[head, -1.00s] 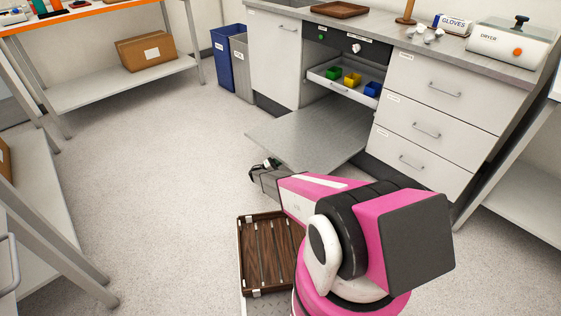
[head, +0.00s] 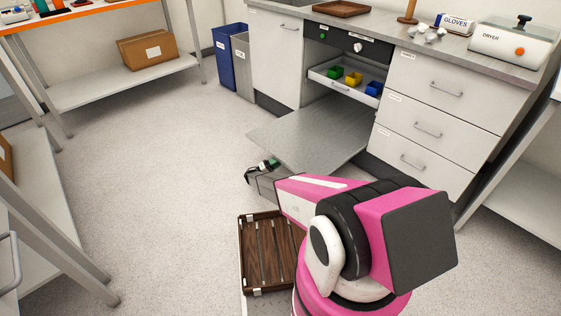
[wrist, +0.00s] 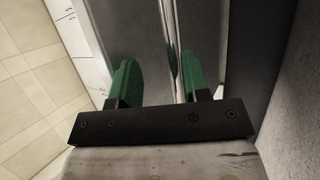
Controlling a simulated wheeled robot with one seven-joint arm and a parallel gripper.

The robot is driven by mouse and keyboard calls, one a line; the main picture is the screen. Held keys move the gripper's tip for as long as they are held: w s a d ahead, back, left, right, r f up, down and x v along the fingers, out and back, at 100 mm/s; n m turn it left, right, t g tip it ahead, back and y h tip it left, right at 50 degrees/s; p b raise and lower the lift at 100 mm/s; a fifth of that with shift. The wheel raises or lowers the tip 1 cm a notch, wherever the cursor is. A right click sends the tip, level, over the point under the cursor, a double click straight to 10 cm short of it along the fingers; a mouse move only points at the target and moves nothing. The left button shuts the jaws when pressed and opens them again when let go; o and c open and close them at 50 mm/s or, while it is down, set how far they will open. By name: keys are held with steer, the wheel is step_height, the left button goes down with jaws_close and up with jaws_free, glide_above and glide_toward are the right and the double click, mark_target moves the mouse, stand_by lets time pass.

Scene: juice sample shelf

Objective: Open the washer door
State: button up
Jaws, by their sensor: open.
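The washer (head: 348,43) is built in under the counter, with a black panel carrying a green button and a pale knob. Its door (head: 310,130) is folded down and stands out about level over the floor, so the washer is open. My gripper (head: 262,168) is at the near left edge of the door, low, partly hidden by my own arm. In the wrist view my gripper (wrist: 163,80) has its two green fingers apart, with a grey metallic surface and a narrow upright strip behind them. I cannot tell whether the fingers touch the door.
A pulled-out rack (head: 322,78) in the washer holds green, yellow and blue bins. Drawers (head: 445,90) stand right of the door. A wooden tray (head: 267,255) is beside my arm. Blue and grey bins (head: 229,55) stand behind. The floor (head: 160,170) to the left is clear.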

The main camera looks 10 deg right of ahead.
steer(key=w+v, duration=0.1)
steer(key=v, duration=0.5)
steer(key=shift+s+a+f, duration=0.15)
steer(key=shift+s+a, duration=0.15)
steer(key=shift+s, duration=0.25)
steer(key=shift+a, duration=0.1)
